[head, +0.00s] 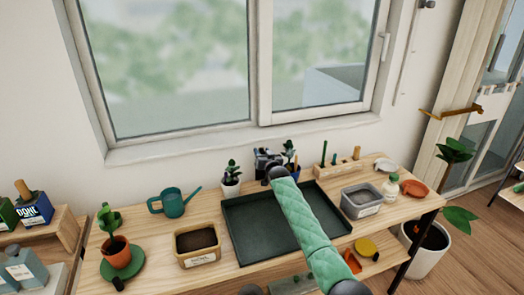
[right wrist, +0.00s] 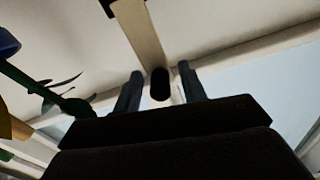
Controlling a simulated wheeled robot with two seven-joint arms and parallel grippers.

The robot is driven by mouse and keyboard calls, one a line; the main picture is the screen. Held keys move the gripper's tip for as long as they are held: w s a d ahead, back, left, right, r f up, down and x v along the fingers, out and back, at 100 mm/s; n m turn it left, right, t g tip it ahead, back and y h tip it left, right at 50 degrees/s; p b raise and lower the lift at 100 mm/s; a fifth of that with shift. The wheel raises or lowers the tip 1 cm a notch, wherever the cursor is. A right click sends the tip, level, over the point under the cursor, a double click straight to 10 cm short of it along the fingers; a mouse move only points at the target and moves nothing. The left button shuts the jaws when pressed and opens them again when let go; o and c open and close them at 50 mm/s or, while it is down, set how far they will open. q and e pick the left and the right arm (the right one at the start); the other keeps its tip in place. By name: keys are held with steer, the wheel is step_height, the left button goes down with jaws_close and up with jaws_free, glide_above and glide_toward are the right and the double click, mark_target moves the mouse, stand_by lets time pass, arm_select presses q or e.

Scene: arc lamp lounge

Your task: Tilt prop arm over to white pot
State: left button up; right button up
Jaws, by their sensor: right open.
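My right arm in its green sleeve reaches over the dark tray, its dark gripper (head: 267,158) beyond the tray's back edge. In the right wrist view the gripper (right wrist: 160,74) is open. A pale bar with a dark rounded end (right wrist: 160,85), apparently the prop arm, shows between the fingers; I cannot tell whether they touch it. In the head view I cannot make it out behind my gripper. The white pot (head: 231,189) with a small green plant stands upright left of my gripper, at the tray's back left corner. My left gripper is not in view.
The dark tray (head: 241,244) lies mid-table. A teal watering can (head: 172,203) and soil box (head: 197,245) are left of it. A wooden tool stand (head: 338,169), grey tub (head: 360,203) and small bottle (head: 390,188) are to the right. The window wall rises behind.

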steer(key=shift+w+a+r, duration=0.1)
steer(key=shift+w, duration=0.4)
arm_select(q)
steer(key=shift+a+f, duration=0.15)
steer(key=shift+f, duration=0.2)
